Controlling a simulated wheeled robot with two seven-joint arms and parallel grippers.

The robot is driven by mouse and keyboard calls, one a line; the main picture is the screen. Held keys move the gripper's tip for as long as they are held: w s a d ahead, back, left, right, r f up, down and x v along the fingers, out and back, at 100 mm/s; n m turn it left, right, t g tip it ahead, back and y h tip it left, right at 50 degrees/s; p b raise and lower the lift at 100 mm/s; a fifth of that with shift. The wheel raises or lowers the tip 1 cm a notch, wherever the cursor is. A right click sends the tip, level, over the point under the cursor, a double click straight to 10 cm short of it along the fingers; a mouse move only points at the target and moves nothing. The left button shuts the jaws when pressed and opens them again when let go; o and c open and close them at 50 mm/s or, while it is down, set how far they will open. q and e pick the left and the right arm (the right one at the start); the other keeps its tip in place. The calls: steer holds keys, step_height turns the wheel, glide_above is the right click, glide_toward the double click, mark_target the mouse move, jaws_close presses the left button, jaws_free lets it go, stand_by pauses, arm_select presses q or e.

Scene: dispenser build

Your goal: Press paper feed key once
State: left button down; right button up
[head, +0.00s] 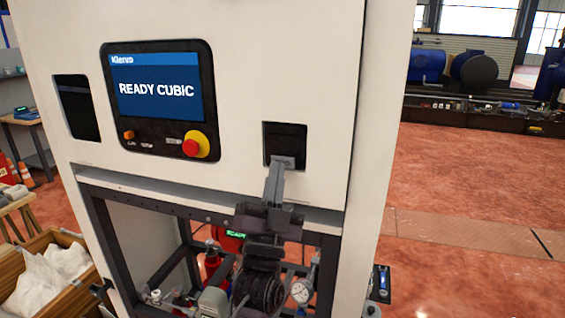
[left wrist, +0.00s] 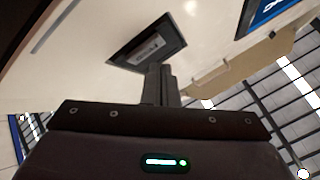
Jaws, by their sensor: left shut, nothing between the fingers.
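The machine's front panel (head: 260,60) is cream white. A dark square recess (head: 285,133) sits in its right part. My left gripper (head: 282,165) is shut and empty, with its fingertips at the lower edge of this recess. In the left wrist view the closed fingers (left wrist: 160,75) point at the recess (left wrist: 148,46), where a small grey printed face shows. The paper feed key itself cannot be made out, and the fingers cover part of the recess. I cannot tell whether the fingertips touch anything. My right gripper is not in view.
A screen (head: 155,88) reads "READY CUBIC", with a red and yellow stop button (head: 192,147) below it. Another dark opening (head: 77,107) is at the left. Below are a dark frame, a gauge (head: 302,291) and red fittings. A wooden crate (head: 45,268) stands at lower left.

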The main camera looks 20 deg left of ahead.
arm_select(q)
steer(key=shift+w, duration=0.2)
stand_by(0.6)
steer(key=shift+w, duration=0.25)
steer(key=shift+w, duration=0.4)
stand_by(0.7)
steer(key=shift+s, duration=0.85)
steer(key=s, duration=0.5)
steer(key=shift+a, duration=0.1)
stand_by(0.6)
